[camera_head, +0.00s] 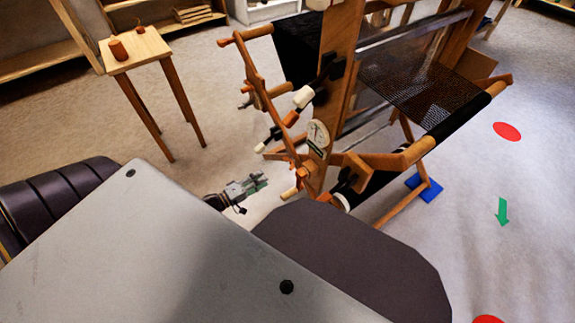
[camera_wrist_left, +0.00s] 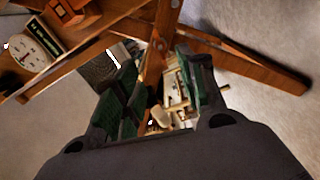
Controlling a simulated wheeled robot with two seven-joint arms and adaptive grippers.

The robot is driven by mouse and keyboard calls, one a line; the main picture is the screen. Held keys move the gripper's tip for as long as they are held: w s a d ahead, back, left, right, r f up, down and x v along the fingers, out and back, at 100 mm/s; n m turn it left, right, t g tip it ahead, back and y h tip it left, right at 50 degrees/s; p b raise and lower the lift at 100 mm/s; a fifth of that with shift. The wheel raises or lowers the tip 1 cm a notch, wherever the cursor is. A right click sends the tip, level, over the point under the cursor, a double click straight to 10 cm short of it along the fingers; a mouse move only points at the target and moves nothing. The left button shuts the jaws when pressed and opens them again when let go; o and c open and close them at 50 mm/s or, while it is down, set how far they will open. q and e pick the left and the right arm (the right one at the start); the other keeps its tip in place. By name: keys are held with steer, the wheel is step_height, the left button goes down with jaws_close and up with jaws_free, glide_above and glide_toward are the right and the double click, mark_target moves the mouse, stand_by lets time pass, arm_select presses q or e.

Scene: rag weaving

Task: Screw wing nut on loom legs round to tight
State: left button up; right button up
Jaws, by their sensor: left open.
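The wooden loom (camera_head: 343,75) stands tilted in the head view, with dark cloth stretched on it. Its lower legs and pegs are near my left gripper (camera_head: 252,186). The gripper is low, just left of a light wooden peg (camera_head: 289,193) at the loom's near leg. In the left wrist view my left gripper (camera_wrist_left: 160,95) has its green-padded fingers apart. Small pale parts (camera_wrist_left: 162,117) show between and beyond the fingers; I cannot tell whether one is the wing nut. A wooden loom beam (camera_wrist_left: 250,64) runs beyond the fingertips. My right gripper is not in view.
A round white dial (camera_head: 318,134) is fixed on the loom, also seen in the left wrist view (camera_wrist_left: 27,50). A small wooden table (camera_head: 137,52) stands at the left. A blue block (camera_head: 425,188) is under a loom foot.

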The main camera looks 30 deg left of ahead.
mark_target(290, 163)
arm_select(q)
steer(key=shift+b+x, duration=2.5)
steer(key=shift+x, duration=4.2)
steer(key=shift+w, duration=0.1)
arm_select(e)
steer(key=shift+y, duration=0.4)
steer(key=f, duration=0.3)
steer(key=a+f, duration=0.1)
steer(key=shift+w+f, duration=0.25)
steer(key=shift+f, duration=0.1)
arm_select(q)
jaws_close()
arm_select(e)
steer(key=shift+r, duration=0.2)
